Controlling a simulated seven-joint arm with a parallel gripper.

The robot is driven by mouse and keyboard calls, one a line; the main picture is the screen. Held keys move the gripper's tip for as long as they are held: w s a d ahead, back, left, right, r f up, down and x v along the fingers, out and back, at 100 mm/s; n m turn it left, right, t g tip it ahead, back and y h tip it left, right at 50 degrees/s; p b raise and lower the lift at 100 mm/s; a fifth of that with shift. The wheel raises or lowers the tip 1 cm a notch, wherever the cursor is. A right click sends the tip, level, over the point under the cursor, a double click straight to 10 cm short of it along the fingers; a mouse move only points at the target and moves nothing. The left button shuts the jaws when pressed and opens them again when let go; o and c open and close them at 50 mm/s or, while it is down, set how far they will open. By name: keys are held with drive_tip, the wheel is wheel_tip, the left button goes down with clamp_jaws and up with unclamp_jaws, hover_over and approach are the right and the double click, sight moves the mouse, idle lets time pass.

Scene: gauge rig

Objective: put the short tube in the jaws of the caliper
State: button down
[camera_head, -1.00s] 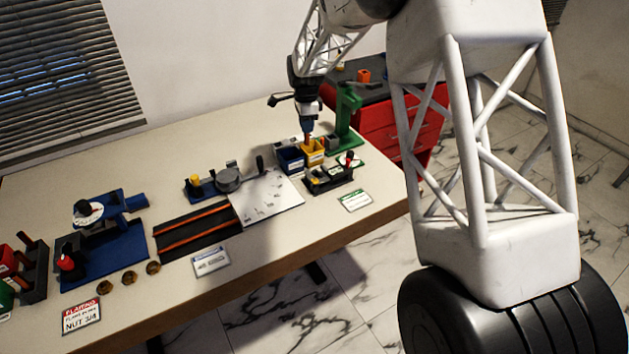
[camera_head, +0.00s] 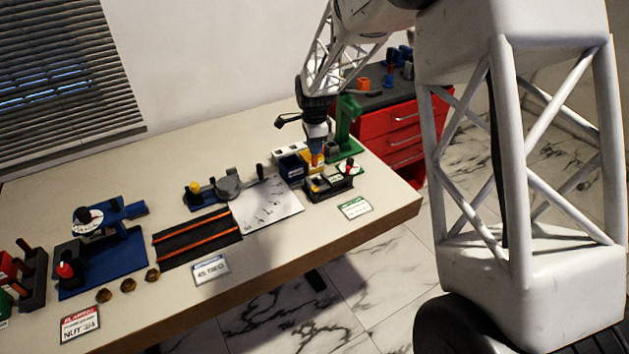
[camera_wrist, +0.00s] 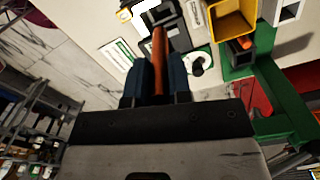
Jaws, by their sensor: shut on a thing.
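My gripper (camera_head: 317,147) points down over the right end of the bench. In the wrist view, my gripper (camera_wrist: 159,85) has its blue fingers shut on an orange tube (camera_wrist: 159,50), which sticks out beyond the fingertips. The tube's tip lies in line with a black fixture (camera_wrist: 177,38), but I cannot tell whether they touch. In the head view the gripper is just behind this black fixture (camera_head: 328,187), near a yellow bin. I cannot tell for sure which device is the caliper; a blue fixture with a white dial (camera_head: 100,250) stands at the left.
A grey round device (camera_head: 228,186), a black plate with orange strips (camera_head: 195,237) and a white sheet (camera_head: 268,203) lie mid-bench. The back of the bench is clear.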

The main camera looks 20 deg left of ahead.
sight(314, 165)
drive_tip(key=shift+f, duration=2.85)
drive_tip(key=shift+f, duration=1.9)
drive_tip(key=shift+f, duration=0.15)
drive_tip(key=c, duration=1)
unclamp_jaws()
drive_tip(key=shift+c, duration=0.2)
wheel_tip(314, 165, up, 12)
drive_tip(key=shift+r, duration=0.2)
